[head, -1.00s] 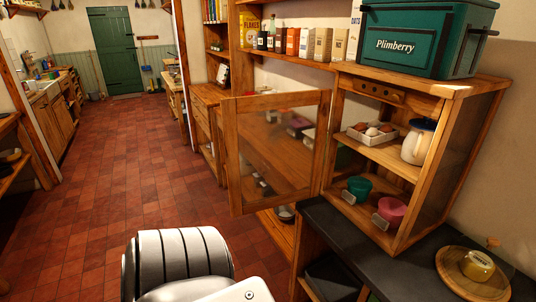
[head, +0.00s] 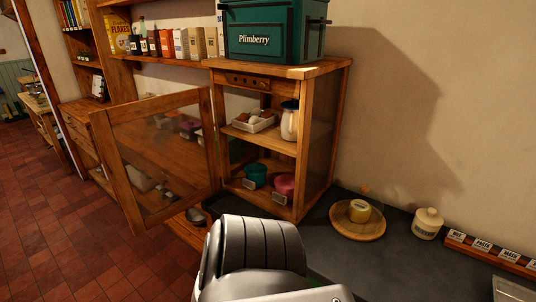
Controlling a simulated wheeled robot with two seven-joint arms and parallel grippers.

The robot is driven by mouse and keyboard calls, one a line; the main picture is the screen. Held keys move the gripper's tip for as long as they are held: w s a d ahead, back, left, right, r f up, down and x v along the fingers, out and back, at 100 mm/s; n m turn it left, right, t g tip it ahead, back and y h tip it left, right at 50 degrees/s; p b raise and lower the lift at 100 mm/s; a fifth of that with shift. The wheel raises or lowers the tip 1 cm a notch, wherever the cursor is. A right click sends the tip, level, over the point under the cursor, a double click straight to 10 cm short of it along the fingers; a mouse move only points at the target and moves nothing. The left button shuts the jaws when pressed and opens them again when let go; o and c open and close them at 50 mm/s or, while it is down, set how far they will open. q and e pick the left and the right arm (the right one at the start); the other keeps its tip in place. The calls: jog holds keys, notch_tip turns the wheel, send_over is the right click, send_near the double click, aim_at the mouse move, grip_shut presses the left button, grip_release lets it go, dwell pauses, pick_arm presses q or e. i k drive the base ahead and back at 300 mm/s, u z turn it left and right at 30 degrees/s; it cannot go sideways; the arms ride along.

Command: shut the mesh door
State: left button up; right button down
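The mesh door (head: 160,155) is a pine frame around a see-through mesh panel. It stands wide open, swung out to the left of the small pine cabinet (head: 318,140) in the head view. The cabinet's front is open and shows two shelves. A tray of eggs (head: 254,122) and a white jug (head: 289,122) stand on the upper shelf. A grey and white part of my arm shows at the bottom centre. Neither gripper is in view.
A green Plimberry box (head: 272,32) stands on top of the cabinet. On the dark counter (head: 335,250) are a wooden board (head: 342,224) with a yellow item, a lidded jar (head: 427,223) and a labelled rack (head: 492,251). Tiled floor lies open at left.

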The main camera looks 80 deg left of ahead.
aim_at(102, 121)
jog(key=z, duration=1.2)
jog(key=k, duration=3)
jog(key=u, duration=2.15)
jog(key=i, duration=0.45)
jog(key=u, duration=0.05)
